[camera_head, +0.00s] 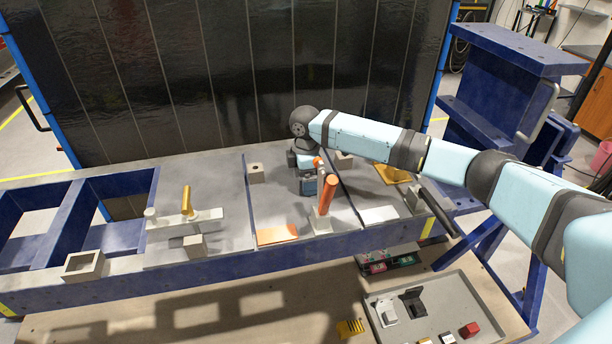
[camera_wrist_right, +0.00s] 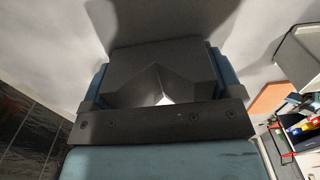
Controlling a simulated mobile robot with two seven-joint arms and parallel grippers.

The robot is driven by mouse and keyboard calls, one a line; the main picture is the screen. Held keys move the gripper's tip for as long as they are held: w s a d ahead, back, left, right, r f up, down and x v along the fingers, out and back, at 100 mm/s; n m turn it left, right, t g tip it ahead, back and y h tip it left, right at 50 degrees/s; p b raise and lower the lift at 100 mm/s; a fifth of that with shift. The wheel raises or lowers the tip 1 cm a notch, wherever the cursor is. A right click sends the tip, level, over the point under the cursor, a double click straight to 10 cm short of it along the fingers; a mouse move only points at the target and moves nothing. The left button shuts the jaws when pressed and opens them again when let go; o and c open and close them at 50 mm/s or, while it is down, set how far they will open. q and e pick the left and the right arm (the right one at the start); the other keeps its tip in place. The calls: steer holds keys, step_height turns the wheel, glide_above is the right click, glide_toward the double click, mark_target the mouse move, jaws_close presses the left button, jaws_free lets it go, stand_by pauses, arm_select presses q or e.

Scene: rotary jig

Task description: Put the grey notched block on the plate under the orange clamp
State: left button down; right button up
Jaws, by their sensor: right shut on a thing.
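The grey notched block (camera_wrist_right: 180,58) fills the middle of the right wrist view, with its V-shaped notch facing the camera. My right gripper (camera_wrist_right: 163,80) is shut on it, with a blue finger on each side. In the head view, my right gripper (camera_head: 307,184) points down over the bench, just behind and left of the orange clamp (camera_head: 327,194). The block cannot be made out clearly there, and I cannot tell whether it touches the surface below. The clamp's orange handle stands up, leaning slightly. My left gripper is not in view.
An orange patch (camera_head: 277,235) lies at the bench's front edge. Small grey blocks (camera_head: 256,173) (camera_head: 195,245) and a yellow-handled clamp (camera_head: 187,201) stand to the left. A yellow piece (camera_head: 392,174) lies to the right.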

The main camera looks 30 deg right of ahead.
steer(key=o, duration=1)
steer(key=shift+f, duration=0.1)
steer(key=shift+r, duration=0.2)
step_height(320, 180, up, 12)
steer(key=b, duration=0.1)
